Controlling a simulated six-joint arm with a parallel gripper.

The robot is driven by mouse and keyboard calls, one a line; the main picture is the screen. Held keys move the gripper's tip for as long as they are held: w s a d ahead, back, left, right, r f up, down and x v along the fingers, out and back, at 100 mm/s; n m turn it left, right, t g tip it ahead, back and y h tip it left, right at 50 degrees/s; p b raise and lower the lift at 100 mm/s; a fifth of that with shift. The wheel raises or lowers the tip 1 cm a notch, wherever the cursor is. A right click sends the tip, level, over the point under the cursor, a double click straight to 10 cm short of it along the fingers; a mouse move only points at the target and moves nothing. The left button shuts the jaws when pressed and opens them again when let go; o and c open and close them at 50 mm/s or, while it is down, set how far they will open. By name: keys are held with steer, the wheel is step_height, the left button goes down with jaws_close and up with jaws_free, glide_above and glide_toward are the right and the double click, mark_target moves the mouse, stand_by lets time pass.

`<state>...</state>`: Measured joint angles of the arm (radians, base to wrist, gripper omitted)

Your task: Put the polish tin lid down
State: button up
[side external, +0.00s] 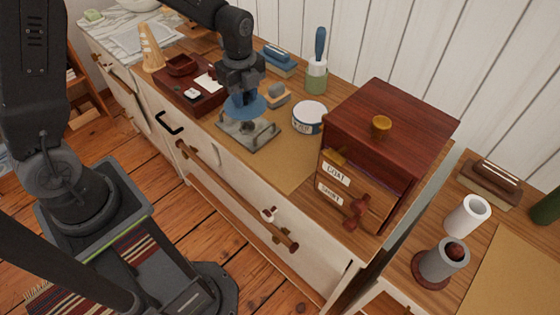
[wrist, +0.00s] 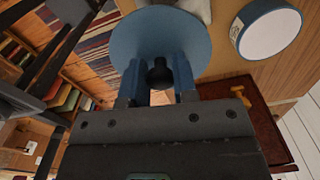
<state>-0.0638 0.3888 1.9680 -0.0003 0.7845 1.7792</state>
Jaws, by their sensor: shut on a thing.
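The polish tin lid (side external: 246,109) is a round blue disc with a dark knob. My gripper (side external: 243,95) points down and is shut on that knob. In the wrist view the lid (wrist: 160,38) fills the top middle, with its knob (wrist: 160,74) between my two fingertips. The lid hangs above a grey metal plate with raised handles (side external: 249,134); the gap between them is hard to judge. A white tin with a blue rim (side external: 308,118) stands to the right of the plate, and it also shows in the wrist view (wrist: 268,30).
A dark wooden cabinet (side external: 390,125) with labelled drawers stands to the right. A brush in a green-and-white holder (side external: 317,75) is behind the tin. A dark red tray (side external: 192,90) lies to the left, near a wooden cone (side external: 151,50). Bare brown mat (side external: 285,165) lies in front of the tin.

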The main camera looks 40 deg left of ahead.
mark_target(240, 111)
steer(key=s, duration=0.1)
steer(key=s+d+f, duration=0.1)
steer(key=shift+s+d+f, duration=0.1)
steer(key=shift+s+d, duration=0.05)
steer(key=shift+s, duration=0.15)
steer(key=d+f, duration=0.2)
steer(key=d, duration=0.1)
steer(key=w+d+f, duration=0.1)
steer(key=d+f, duration=0.1)
steer(key=d, duration=0.2)
steer(key=w+d+f, duration=0.1)
steer(key=d+f, duration=0.1)
steer(key=d, duration=0.1)
steer(key=shift+d+f, duration=0.25)
steer(key=shift+d, duration=0.1)
steer(key=shift+f, duration=2.05)
steer(key=shift+f, duration=0.15)
steer(key=o, duration=0.9)
step_height(240, 111, up, 13)
steer(key=shift+f, duration=0.2)
